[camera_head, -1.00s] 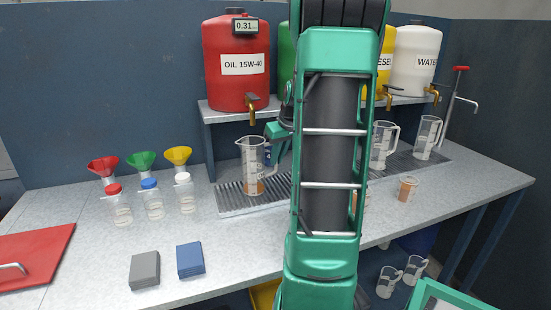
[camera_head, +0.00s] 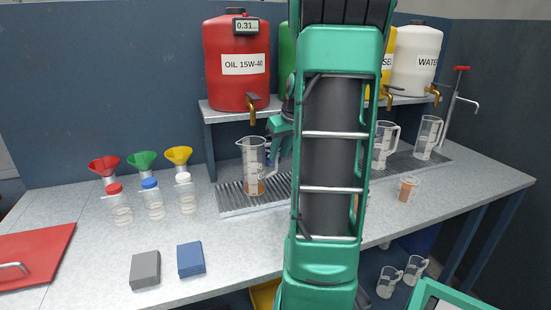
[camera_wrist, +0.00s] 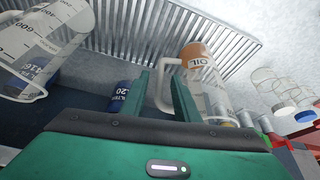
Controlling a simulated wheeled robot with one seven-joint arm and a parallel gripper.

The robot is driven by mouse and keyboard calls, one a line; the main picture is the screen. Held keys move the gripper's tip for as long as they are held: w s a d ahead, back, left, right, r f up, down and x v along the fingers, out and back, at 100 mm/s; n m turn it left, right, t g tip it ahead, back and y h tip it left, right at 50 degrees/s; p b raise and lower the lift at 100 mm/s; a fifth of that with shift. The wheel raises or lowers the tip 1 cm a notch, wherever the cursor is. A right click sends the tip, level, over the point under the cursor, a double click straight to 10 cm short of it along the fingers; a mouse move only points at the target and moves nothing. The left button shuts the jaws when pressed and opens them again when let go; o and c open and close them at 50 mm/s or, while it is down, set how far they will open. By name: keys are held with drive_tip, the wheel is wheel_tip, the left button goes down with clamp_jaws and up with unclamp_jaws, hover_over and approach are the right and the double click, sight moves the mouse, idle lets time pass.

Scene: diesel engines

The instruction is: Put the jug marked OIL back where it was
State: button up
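Whether a finger touches the handle cannot be told.
The drip tray (camera_head: 235,203) runs along the bench. Other clear jugs (camera_head: 383,146) stand to the right. The red drum (camera_head: 236,85) is above. Funnels and capped bottles (camera_head: 153,205) stand left, with grey (camera_head: 145,270) and blue (camera_head: 190,260) blocks in front. Bench between is clear.

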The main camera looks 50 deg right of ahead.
drive_tip(key=v, duration=1)
drive_tip(key=s+a+f+m+g+y, duration=0.1)
drive_tip(key=s+a+f, duration=0.15)
drive_tip(key=a, duration=0.45)
drive_tip(key=s+a+f+g, duration=0.1)
drive_tip(key=a+f, duration=0.2)
drive_tip(key=a, duration=0.4)
drive_tip(key=s+a+f+g, duration=0.1)
drive_tip(key=s+a+f, duration=0.3)
drive_tip(key=s+a, duration=0.2)
drive_tip(key=s+a+f+m+g, duration=0.1)
drive_tip(key=s+a+f, duration=0.3)
drive_tip(key=s+a, duration=0.2)
drive_tip(key=shift+s+y, duration=0.4)
drive_tip(key=shift+s, duration=0.1)
drive_tip(key=shift+f, duration=0.1)
